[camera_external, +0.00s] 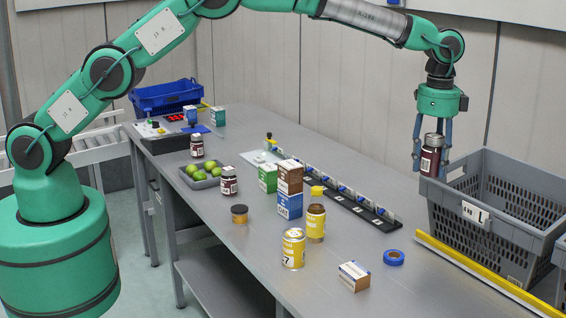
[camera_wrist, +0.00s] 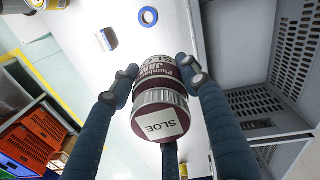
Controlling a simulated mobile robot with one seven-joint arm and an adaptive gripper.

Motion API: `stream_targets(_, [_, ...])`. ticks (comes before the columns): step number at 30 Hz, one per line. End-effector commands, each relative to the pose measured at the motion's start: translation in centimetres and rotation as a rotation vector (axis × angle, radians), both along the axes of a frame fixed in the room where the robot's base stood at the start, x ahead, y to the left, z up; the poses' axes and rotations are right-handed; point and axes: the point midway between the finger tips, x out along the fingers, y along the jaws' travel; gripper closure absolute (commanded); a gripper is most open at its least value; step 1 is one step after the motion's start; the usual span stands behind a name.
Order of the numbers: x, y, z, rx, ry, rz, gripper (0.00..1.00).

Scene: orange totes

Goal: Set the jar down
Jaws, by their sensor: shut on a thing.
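My gripper (camera_external: 432,155) is shut on a dark red jar (camera_external: 430,160) with a grey lid and a white label. The jar is upright and held in the air at the near left side of a grey tote, at about the height of its rim. In the wrist view the jar (camera_wrist: 160,95) sits between my fingers (camera_wrist: 162,80), and its lid label reads SLOE. Two similar dark jars stand on the grey table (camera_external: 340,205), one by the limes (camera_external: 197,146) and one nearer (camera_external: 229,181).
The grey tote (camera_external: 480,225) stands at the right, behind a yellow strip (camera_external: 480,270). A blue tape roll (camera_external: 394,257), a small box (camera_external: 354,276), a yellow can (camera_external: 293,248) and a yellow-capped bottle (camera_external: 316,215) stand on the table. A black rail (camera_external: 345,203) runs along the back.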

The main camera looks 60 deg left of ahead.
Motion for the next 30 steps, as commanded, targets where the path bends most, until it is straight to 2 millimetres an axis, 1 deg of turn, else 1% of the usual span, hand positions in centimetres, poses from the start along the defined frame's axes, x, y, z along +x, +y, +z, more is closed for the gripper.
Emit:
stream_targets(1, [-0.5,-1.1,0.1,-0.001,-0.001,-0.017,0.93])
stream_targets(3, [-1.2,-2.3,0.1,-0.001,-0.001,-0.036,0.93])
stream_targets(6, [-2.0,-3.9,0.1,-0.001,-0.002,-0.061,0.93])
stream_targets(7, [-2.1,-3.9,-0.4,0.0,0.001,-0.062,0.93])
stream_targets(11, [-2.0,-3.7,-3.1,0.0,0.001,-0.059,0.93])
stream_targets(12, [-2.0,-3.7,-4.2,0.001,0.002,-0.059,0.93])
stream_targets(14, [-2.0,-3.7,-5.6,0.0,0.001,-0.059,0.93])
stream_targets(21, [-2.0,-3.7,-12.8,0.001,0.003,-0.059,0.93])
stream_targets(24, [-1.9,-3.7,-15.2,0.0,0.0,-0.059,0.93])
stream_targets(27, [-1.9,-3.7,-16.7,-0.001,-0.001,-0.059,0.93])
stream_targets(30, [-1.9,-3.7,-17.5,-0.001,-0.002,-0.059,0.93])
